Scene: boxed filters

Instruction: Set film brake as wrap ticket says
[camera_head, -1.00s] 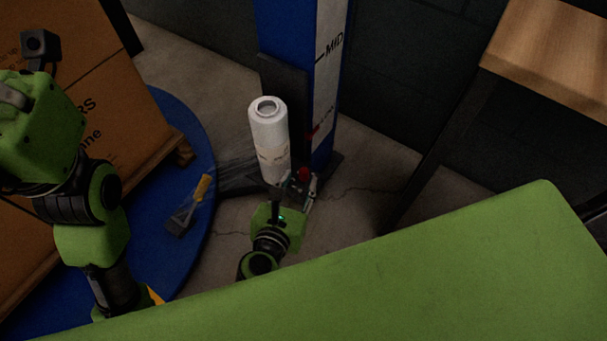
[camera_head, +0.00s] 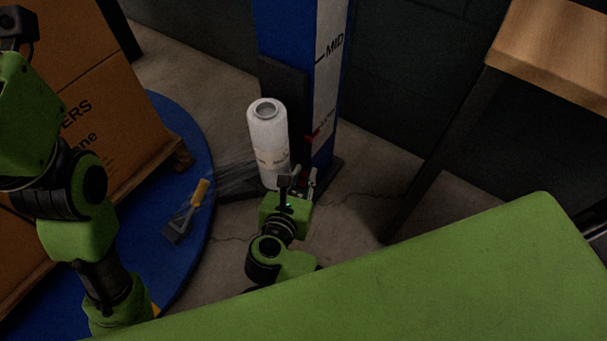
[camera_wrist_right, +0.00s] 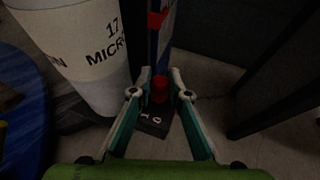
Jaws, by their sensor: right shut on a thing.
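My right gripper (camera_head: 303,179) is low beside the foot of the blue mast (camera_head: 287,38), just right of the white film roll (camera_head: 268,140). In the right wrist view its two fingers are closed around a red knob (camera_wrist_right: 159,87). The knob stands over a dark plate (camera_wrist_right: 152,122) with white marks, only partly readable. In the head view the gripper mostly hides the knob. My left arm is at the left edge; its fingers are not visible. No wrap ticket can be made out.
A white scale (camera_head: 328,70) on the mast reads MID, with a red pointer (camera_head: 312,136) lower down. Boxes (camera_head: 75,75) stand on a pallet on the blue turntable (camera_head: 205,155). A yellow-handled tool (camera_head: 187,212) lies there. A wooden table (camera_head: 555,50) stands right.

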